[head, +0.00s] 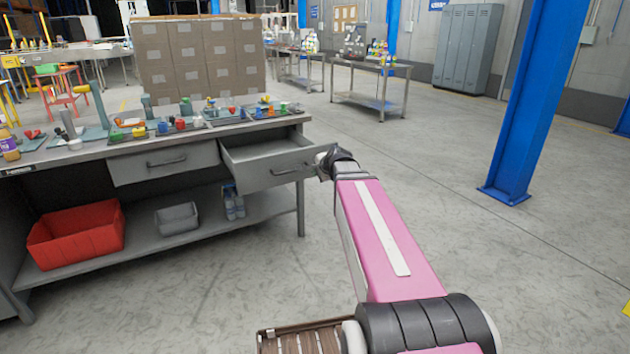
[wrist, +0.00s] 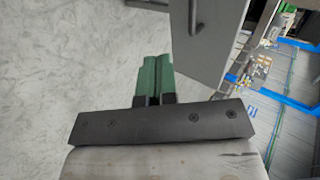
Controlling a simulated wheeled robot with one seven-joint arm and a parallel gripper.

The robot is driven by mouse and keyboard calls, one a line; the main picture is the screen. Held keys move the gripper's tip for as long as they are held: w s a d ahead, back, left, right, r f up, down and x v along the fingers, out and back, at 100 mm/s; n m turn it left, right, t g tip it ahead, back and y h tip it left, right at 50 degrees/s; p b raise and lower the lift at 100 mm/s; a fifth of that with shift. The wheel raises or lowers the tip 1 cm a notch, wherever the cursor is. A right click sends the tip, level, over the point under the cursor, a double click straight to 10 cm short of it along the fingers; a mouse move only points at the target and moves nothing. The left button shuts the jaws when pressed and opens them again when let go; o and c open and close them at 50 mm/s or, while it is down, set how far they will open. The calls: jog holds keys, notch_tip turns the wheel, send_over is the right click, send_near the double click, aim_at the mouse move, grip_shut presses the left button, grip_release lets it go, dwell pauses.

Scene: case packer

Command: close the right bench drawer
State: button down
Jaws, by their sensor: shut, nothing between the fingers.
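The right bench drawer (head: 262,172) stands pulled out of the grey workbench (head: 119,150), and its inside shows from above in the head view. Its front with the handle (head: 292,169) faces my arm. In the wrist view the drawer front (wrist: 215,50) is a grey panel at the upper right, with its handle (wrist: 194,18) near the top. My gripper (wrist: 152,60) is shut and empty, with green fingers side by side, just left of the drawer front in that view. I cannot tell whether they touch. In the head view my wrist hides the fingers, beside the drawer's right end.
The left drawer (head: 165,162) is shut. Small coloured parts lie on the benchtop. A red bin (head: 77,235) and a grey bin (head: 177,218) stand on the lower shelf. A blue column (head: 535,90) stands at right; the floor between is clear.

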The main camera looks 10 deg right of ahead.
jog(key=w+a+f, duration=0.2)
jog(key=w+f, duration=0.2)
jog(key=w, duration=0.7)
jog(key=shift+a+f+m, duration=0.15)
jog(key=shift+a+m, duration=0.15)
jog(key=shift+a, duration=0.1)
jog(key=shift+w, duration=0.1)
jog(key=w+a, duration=0.3)
jog(key=w, duration=0.8)
jog(key=w+a, duration=0.4)
jog(key=w, duration=0.7)
jog(key=w+a, duration=0.3)
jog(key=w, duration=0.8)
jog(key=shift+w+a, duration=0.25)
jog(key=shift+w, duration=0.05)
jog(key=shift+w, duration=0.1)
